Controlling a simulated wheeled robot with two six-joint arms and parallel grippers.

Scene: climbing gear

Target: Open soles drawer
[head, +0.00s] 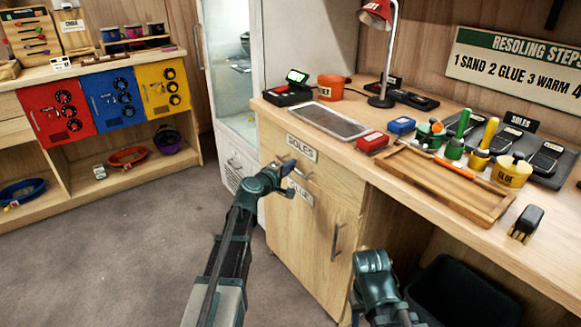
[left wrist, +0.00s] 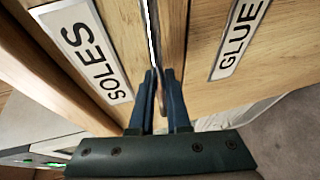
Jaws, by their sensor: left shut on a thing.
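The soles drawer (head: 280,146) is the upper light-wood front of the bench cabinet, with a white SOLES label (head: 301,148); the label also shows in the left wrist view (left wrist: 88,48). No clear opening shows at the drawer. My left gripper (head: 289,178) is in front of it, shut on its metal handle (left wrist: 154,40), which runs between the two fingers (left wrist: 160,98). In the head view the gripper partly covers the handle. My right gripper (head: 372,262) is low in front of the bench; its finger state is unclear.
The GLUE label (left wrist: 238,38) is on the front just below. A cupboard door with a vertical handle (head: 336,238) is under that. A black bin (head: 465,290) stands below. The floor at left is clear.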

